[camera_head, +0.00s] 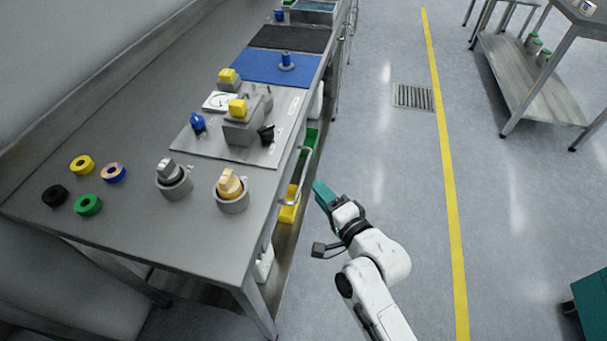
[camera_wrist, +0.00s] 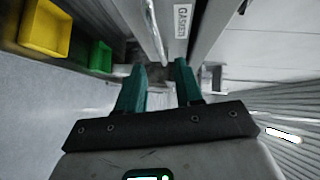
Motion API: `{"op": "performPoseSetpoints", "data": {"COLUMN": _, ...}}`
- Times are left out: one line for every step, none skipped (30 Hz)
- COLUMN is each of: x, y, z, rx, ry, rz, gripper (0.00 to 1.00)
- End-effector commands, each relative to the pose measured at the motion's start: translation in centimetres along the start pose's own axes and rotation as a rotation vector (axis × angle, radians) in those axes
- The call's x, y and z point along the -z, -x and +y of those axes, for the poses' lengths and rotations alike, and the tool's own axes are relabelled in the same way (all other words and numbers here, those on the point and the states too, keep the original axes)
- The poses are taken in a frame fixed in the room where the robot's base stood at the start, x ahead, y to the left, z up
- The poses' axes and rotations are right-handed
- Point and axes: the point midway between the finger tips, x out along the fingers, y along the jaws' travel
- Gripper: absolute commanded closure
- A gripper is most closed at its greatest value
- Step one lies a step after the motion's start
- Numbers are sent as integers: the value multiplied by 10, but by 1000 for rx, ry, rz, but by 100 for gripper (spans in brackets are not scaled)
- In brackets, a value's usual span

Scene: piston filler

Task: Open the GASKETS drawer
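The GASKETS label (camera_wrist: 182,20) is on a grey drawer front (camera_wrist: 205,22) at the top of the wrist view. A metal bar handle (camera_wrist: 152,28) runs beside the label. In the head view the handle (camera_head: 301,178) sticks out from the bench's right side, and the drawer front is mostly hidden under the top. My gripper (camera_wrist: 159,68) has its two teal fingers apart with nothing held. The handle's near end appears between the fingertips in the wrist view; contact cannot be told. In the head view my gripper (camera_head: 323,192) is just right of the handle.
The steel bench (camera_head: 120,225) carries a valve plate, knobs and coloured rings. A yellow bin (camera_head: 289,208) and a green bin (camera_head: 311,140) sit below its edge. The floor (camera_head: 390,150) to the right is clear up to a shelf table (camera_head: 535,85).

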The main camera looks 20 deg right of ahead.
Motion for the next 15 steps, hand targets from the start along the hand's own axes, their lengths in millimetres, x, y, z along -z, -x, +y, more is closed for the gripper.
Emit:
{"op": "performPoseSetpoints", "data": {"x": 0, "y": -9, "z": -1, "rx": 2, "ry": 0, "rz": 0, "gripper": 64}}
{"op": "performPoseSetpoints", "data": {"x": 0, "y": -15, "z": -1, "rx": 2, "ry": 1, "rz": -1, "gripper": 64}}
{"op": "performPoseSetpoints", "data": {"x": 0, "y": -22, "z": -1, "rx": 2, "ry": 1, "rz": -1, "gripper": 64}}
{"op": "performPoseSetpoints", "data": {"x": 0, "y": -28, "z": -1, "rx": 1, "ry": 2, "rz": -1, "gripper": 64}}
{"op": "performPoseSetpoints", "data": {"x": 0, "y": -34, "z": -1, "rx": 1, "ry": 3, "rz": -1, "gripper": 64}}
{"op": "performPoseSetpoints", "data": {"x": 0, "y": -41, "z": -1, "rx": 2, "ry": 3, "rz": -1, "gripper": 64}}
{"op": "performPoseSetpoints", "data": {"x": 0, "y": -47, "z": -1, "rx": 2, "ry": 3, "rz": -1, "gripper": 64}}
{"op": "performPoseSetpoints", "data": {"x": 0, "y": -52, "z": -1, "rx": 1, "ry": 3, "rz": -1, "gripper": 64}}
{"op": "performPoseSetpoints", "data": {"x": 0, "y": -59, "z": -1, "rx": 2, "ry": 3, "rz": -1, "gripper": 64}}
{"op": "performPoseSetpoints", "data": {"x": 0, "y": -63, "z": -1, "rx": 1, "ry": 3, "rz": -1, "gripper": 64}}
{"op": "performPoseSetpoints", "data": {"x": 0, "y": -67, "z": -1, "rx": 1, "ry": 3, "rz": -1, "gripper": 64}}
{"op": "performPoseSetpoints", "data": {"x": 0, "y": -72, "z": 0, "rx": 0, "ry": 3, "rz": -1, "gripper": 64}}
{"op": "performPoseSetpoints", "data": {"x": 0, "y": -76, "z": 0, "rx": -1, "ry": 3, "rz": -1, "gripper": 64}}
{"op": "performPoseSetpoints", "data": {"x": 0, "y": -79, "z": 0, "rx": 0, "ry": 3, "rz": -1, "gripper": 64}}
{"op": "performPoseSetpoints", "data": {"x": 0, "y": -83, "z": 0, "rx": -1, "ry": 3, "rz": -1, "gripper": 64}}
